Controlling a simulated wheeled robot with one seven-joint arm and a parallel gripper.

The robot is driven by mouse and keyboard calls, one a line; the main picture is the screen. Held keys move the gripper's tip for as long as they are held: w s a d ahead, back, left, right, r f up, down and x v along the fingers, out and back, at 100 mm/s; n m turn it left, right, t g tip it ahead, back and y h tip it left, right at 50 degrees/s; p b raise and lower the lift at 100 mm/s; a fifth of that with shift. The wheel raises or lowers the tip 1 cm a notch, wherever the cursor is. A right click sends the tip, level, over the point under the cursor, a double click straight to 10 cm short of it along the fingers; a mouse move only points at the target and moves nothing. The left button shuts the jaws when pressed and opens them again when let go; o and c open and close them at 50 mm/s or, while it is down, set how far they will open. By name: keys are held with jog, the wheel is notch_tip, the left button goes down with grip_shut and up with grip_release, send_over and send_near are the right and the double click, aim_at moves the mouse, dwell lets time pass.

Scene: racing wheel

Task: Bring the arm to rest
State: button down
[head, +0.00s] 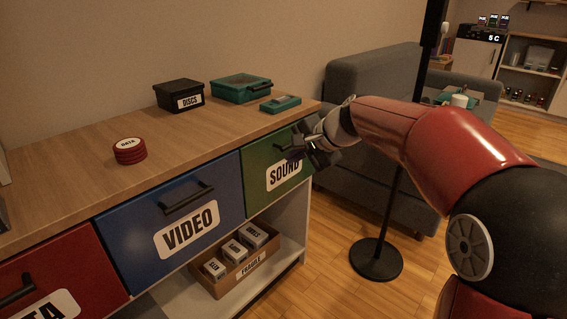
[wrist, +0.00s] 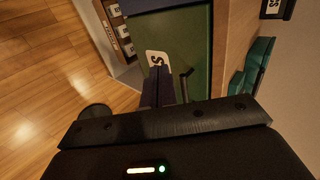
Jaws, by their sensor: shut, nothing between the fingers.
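My red arm reaches in from the right in the head view. My gripper (head: 308,152) is in front of the green SOUND drawer (head: 277,172), near its right end. In the wrist view my gripper (wrist: 162,72) is shut and empty, its dark fingers pointing at the green drawer front (wrist: 198,48). The drawer's dark handle (wrist: 186,84) shows just right of the fingers. I cannot tell whether the fingers touch the drawer. The green drawer looks closed.
The blue VIDEO drawer (head: 172,222) and a red drawer (head: 60,270) are left of the green one. A black stand (head: 376,260) and a grey sofa (head: 372,80) are close behind my arm.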

jog(key=s+d+f+n+h, duration=0.2)
jog(key=s+d, duration=0.3)
jog(key=s, duration=0.5)
jog(key=s+d+f+n+h, duration=0.3)
jog(key=s+d, duration=0.3)
jog(key=s, duration=0.5)
jog(key=s+d+f+n+h, duration=0.2)
jog(key=s+d, duration=0.3)
jog(key=s, duration=0.5)
jog(key=shift+s+d+f+n, duration=0.25)
jog(key=shift+d+f+n, duration=0.1)
jog(key=shift+f, duration=0.15)
